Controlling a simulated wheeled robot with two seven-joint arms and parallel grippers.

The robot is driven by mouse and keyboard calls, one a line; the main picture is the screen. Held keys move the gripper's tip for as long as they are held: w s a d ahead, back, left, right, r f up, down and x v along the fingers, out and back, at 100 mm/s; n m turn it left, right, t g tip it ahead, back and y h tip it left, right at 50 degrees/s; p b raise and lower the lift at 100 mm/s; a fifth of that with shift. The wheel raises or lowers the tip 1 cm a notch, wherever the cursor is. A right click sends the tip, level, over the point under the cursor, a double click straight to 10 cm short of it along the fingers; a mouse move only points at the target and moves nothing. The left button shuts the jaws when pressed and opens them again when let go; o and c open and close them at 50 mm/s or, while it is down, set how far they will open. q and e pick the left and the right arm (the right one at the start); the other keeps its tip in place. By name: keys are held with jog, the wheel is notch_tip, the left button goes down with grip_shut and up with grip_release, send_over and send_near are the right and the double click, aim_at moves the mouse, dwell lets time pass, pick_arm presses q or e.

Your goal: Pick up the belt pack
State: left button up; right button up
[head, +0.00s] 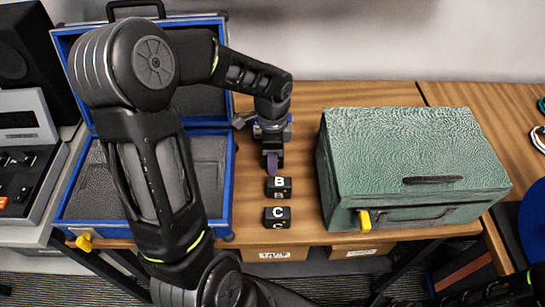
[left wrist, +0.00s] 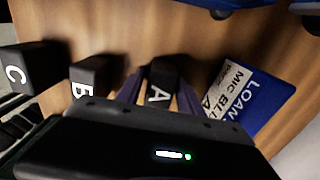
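Black belt packs with white letters stand in a row on the wooden table. Pack B (head: 278,187) and pack C (head: 277,216) show in the head view. The left wrist view shows pack A (left wrist: 160,82), pack B (left wrist: 88,77) and pack C (left wrist: 24,68). My left gripper (head: 272,162) points down at the far end of the row, and in the head view it hides pack A. In the left wrist view its purple fingers (left wrist: 158,92) stand on both sides of pack A, with narrow gaps showing. My right gripper cannot be made out.
A green textured case (head: 415,150) with a yellow tag stands right of the row. An open blue-edged case (head: 232,190) with grey foam lies left, partly behind my arm. A blue labelled card (left wrist: 245,98) lies beside pack A. White-labelled boxes (head: 283,254) sit below the table's front edge.

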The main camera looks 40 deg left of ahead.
pick_arm(q)
grip_shut()
dwell(0.5)
notch_tip(320, 180, up, 10)
jog(key=shift+r, duration=0.1)
dwell(0.4)
dwell(0.5)
